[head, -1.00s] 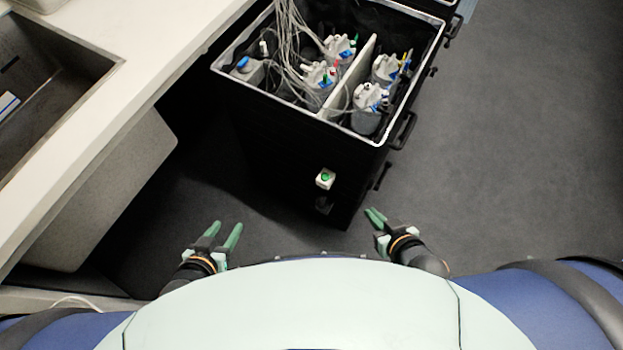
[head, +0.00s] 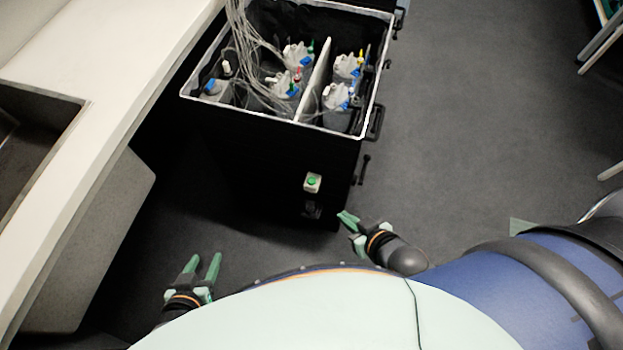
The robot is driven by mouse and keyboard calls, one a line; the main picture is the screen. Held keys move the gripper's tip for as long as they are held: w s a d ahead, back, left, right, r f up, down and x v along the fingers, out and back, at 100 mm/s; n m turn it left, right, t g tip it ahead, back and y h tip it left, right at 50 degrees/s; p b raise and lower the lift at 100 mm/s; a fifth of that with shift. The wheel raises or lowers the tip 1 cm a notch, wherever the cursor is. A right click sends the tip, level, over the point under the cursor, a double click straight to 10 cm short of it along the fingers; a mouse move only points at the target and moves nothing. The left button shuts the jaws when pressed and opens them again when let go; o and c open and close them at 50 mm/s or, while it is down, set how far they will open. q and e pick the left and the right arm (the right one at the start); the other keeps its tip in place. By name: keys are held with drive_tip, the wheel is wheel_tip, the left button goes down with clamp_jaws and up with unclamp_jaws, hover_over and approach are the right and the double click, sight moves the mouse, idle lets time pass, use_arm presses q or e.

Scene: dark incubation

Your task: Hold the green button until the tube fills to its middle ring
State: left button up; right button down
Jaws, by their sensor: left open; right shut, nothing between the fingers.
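The green button (head: 312,181) sits in a small white housing on the near face of a black case, low and toward its right side. My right gripper (head: 347,218) is shut and empty, below and to the right of the button and apart from it. My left gripper (head: 204,262) is open and empty, well to the left and nearer to me, over the dark floor. I cannot make out the tube or its middle ring.
The black case (head: 250,150) is open on top and holds several grey bottles (head: 296,56) with coloured fittings and a bundle of thin lines. A white counter (head: 120,110) with a sink runs along the left. Grey floor (head: 480,120) lies clear at the right.

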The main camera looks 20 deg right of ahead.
drive_tip(key=w+a+r+n+y, duration=0.2)
drive_tip(key=w+a+n+y, duration=0.3)
drive_tip(key=w+a+n, duration=0.55)
drive_tip(key=w+d+f+n+g+h+b, duration=0.1)
drive_tip(key=w+d+f+n+g+h, duration=0.1)
drive_tip(key=w+d+n, duration=0.2)
drive_tip(key=w+d, duration=0.3)
drive_tip(key=d, duration=0.2)
drive_tip(key=shift+f, duration=0.4)
drive_tip(key=shift+f, duration=0.1)
